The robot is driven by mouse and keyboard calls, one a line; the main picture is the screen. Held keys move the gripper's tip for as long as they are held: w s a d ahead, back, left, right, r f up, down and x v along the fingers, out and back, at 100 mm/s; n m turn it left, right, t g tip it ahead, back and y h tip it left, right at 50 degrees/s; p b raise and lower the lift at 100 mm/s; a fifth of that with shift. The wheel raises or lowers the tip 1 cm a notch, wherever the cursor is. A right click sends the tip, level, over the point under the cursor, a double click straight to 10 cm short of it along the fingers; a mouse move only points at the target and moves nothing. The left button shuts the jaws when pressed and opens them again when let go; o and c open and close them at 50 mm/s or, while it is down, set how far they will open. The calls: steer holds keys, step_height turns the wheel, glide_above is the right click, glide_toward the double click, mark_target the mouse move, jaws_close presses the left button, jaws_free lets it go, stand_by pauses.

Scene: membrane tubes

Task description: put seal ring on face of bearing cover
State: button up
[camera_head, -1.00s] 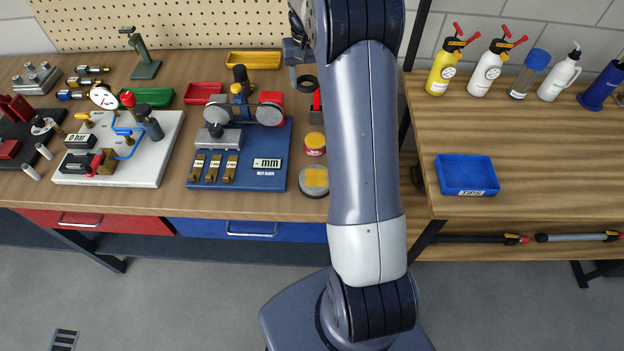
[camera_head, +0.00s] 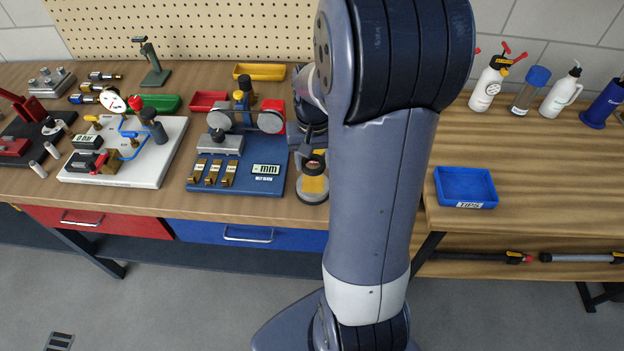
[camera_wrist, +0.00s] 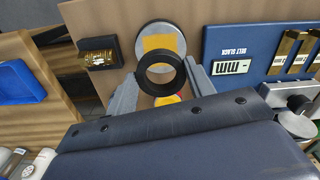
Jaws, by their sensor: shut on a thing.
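The seal ring, a thick black ring (camera_wrist: 144,75), is between the two grey fingers of my gripper (camera_wrist: 161,74) in the wrist view. My gripper is shut on it and holds it with its hole toward the wrist camera. Beyond it lies a round grey disc with a yellow patch, seemingly the bearing cover (camera_wrist: 176,32); it also shows in the head view (camera_head: 313,196) near the bench's front edge. The ring overlaps the disc's lower part in the wrist view, apparently above it; the exact gap cannot be told. My arm partly hides the gripper in the head view.
A blue belt slack board (camera_head: 238,183) stands close left of the disc. A red and yellow tin (camera_wrist: 172,99) is partly hidden behind the ring. A brass piece on a dark block (camera_wrist: 98,54) is on the disc's other side. A blue tray (camera_head: 466,186) sits on the right bench.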

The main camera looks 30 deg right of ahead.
mark_target(313, 185)
steer(key=shift+f, duration=3.35)
steer(key=shift+f, duration=0.2)
steer(key=o, duration=0.9)
steer(key=shift+o, duration=0.2)
steer(key=shift+r, duration=0.2)
step_height(313, 185, up, 12)
steer(key=shift+r, duration=0.1)
